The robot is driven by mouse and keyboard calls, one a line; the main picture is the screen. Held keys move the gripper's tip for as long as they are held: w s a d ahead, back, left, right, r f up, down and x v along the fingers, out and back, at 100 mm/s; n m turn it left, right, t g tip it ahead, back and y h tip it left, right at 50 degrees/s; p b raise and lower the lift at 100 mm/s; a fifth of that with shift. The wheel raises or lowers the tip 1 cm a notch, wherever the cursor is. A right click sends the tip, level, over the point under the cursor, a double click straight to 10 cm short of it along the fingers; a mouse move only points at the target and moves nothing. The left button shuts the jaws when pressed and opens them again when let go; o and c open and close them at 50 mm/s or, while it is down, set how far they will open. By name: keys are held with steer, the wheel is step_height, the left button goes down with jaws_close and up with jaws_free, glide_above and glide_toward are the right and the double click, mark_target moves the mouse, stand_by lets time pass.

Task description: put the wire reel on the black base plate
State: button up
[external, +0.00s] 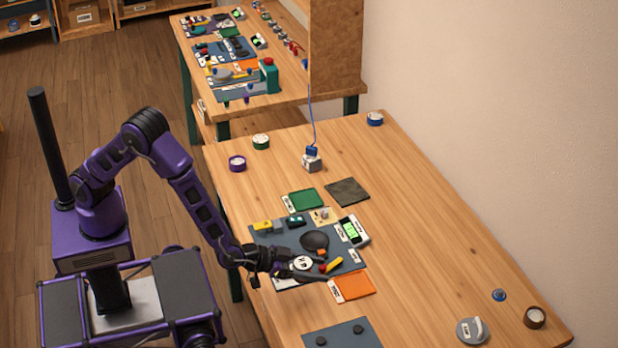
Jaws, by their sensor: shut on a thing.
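My gripper (312,266) is low over the front edge of the blue-grey work mat (284,236). It is shut on a small round white-and-black piece (303,263), which looks like the wire reel; its details are too small to be sure. A black rounded plate (314,241), which may be the black base plate, lies on the mat just beyond the gripper. The held piece appears apart from it. The fingers partly hide the held piece and the mat under it.
A red-and-yellow piece (331,265) lies right beside the fingertips. An orange tray (354,286), green tray (306,199), dark square mat (347,191) and a device with a green screen (352,230) surround the mat.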

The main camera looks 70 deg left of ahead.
mark_target(314, 297)
step_height(314, 297, down, 8)
steer(key=shift+f+b, duration=0.1)
steer(key=shift+b, duration=0.4)
steer(key=shift+f, duration=0.2)
steer(key=o, duration=1.4)
steer(key=shift+o, duration=0.2)
steer(key=shift+s+r, duration=0.1)
steer(key=shift+s, duration=0.05)
steer(key=p+v, duration=0.1)
steer(key=v, duration=1.4)
steer(key=shift+s+a, duration=0.3)
steer(key=shift+o, duration=0.5)
steer(key=shift+s+a+r, duration=0.2)
steer(key=shift+s+r, duration=0.15)
steer(key=shift+s, duration=0.25)
